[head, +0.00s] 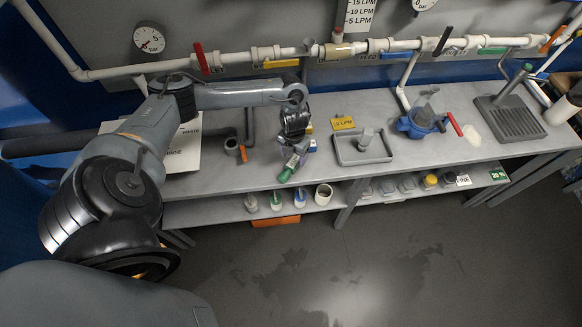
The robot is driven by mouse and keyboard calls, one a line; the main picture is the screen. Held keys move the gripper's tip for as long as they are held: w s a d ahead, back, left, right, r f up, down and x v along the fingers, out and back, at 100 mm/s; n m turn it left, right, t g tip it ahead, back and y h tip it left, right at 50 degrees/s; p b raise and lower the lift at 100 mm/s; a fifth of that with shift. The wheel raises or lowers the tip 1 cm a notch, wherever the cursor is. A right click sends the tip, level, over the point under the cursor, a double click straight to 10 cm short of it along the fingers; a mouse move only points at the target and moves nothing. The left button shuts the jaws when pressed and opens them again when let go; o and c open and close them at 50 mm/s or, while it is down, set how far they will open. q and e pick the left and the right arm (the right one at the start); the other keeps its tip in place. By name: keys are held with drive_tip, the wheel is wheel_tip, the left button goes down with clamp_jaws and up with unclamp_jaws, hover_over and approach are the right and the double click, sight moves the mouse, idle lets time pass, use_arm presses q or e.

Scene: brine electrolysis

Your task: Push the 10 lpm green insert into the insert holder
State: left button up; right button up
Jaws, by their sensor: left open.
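My left gripper (298,152) comes in from the left and points down over the bench. It is open. A green piece (287,170), which looks like the green insert, is right below its fingertips near the bench's front edge. I cannot tell whether they touch. A small purple piece (312,146) is just right of the fingers. I cannot clearly make out the insert holder; the gripper may cover part of it. A yellow tag (342,123) that seems to read 10 LPM stands behind and to the right. My right gripper is not in view.
A grey tray (345,159) with an upright block sits right of the gripper. Beyond it are a blue vessel (411,127) and a dark ribbed rack (510,125). White pipes (240,58) with valves run along the wall. Several small containers stand on the lower shelf (225,212).

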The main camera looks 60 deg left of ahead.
sight(295, 160)
use_arm(q)
wheel_tip(295, 160, down, 4)
drive_tip(key=shift+w+f, duration=0.1)
drive_tip(key=shift+w, duration=0.05)
drive_tip(key=c, duration=1.2)
drive_tip(key=shift+o, duration=0.2)
drive_tip(key=shift+r, duration=0.25)
